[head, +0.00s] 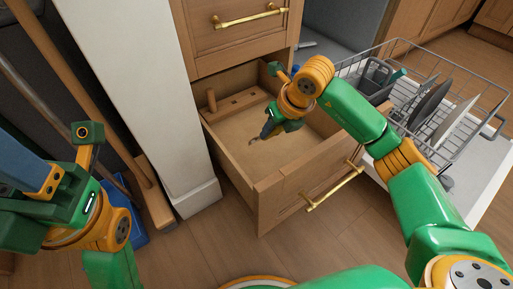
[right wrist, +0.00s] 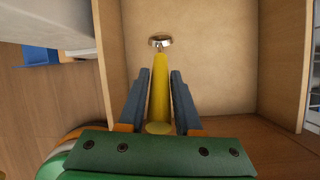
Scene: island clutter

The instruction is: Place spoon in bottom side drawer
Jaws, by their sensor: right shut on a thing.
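The spoon has a yellow handle and a shiny metal bowl (right wrist: 160,41). My right gripper (right wrist: 159,76) is shut on the handle, which runs between its two blue fingers. In the head view my right gripper (head: 267,131) reaches down inside the open bottom drawer (head: 268,205), with the spoon's metal end (head: 253,140) just past the fingers. The spoon is over the drawer floor; I cannot tell whether it touches it. My left gripper (head: 20,165) is at the left edge, away from the drawer, and its fingers are partly cut off.
A wooden piece with a peg (head: 238,104) lies at the drawer's back. A closed drawer (head: 232,42) is above. A dish rack (head: 440,95) with plates stands at right. A white post (head: 140,90), wooden poles and a blue dustpan (head: 128,212) are at left.

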